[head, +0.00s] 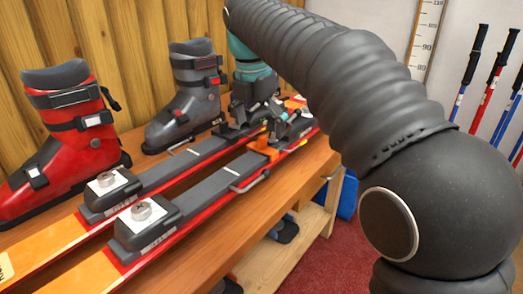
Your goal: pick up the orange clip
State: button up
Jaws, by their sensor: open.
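The orange clip (263,148) is small and bright. It shows on the near ski (195,204), at the front of the rear binding hardware. My gripper (272,118) is above and slightly behind it in the head view, pointing down with its dark fingers open. I see nothing held between the fingers. The fingertips overlap the grey binding parts in the picture, so I cannot tell how near they are to the clip or whether they touch anything.
Two orange-and-red skis lie along the wooden bench (310,172), with raised toe pieces (142,212). A red boot (65,135) and a grey boot (185,95) stand behind them. Ski poles (490,92) lean at the right wall. A lower shelf (285,256) sits under the bench.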

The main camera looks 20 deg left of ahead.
aim_at(262, 137)
jog(key=f, duration=0.2)
jog(key=f+b, duration=0.1)
jog(key=f, duration=0.1)
jog(key=shift+w+d, duration=0.2)
jog(key=shift+w, duration=0.05)
jog(key=c, duration=1.1)
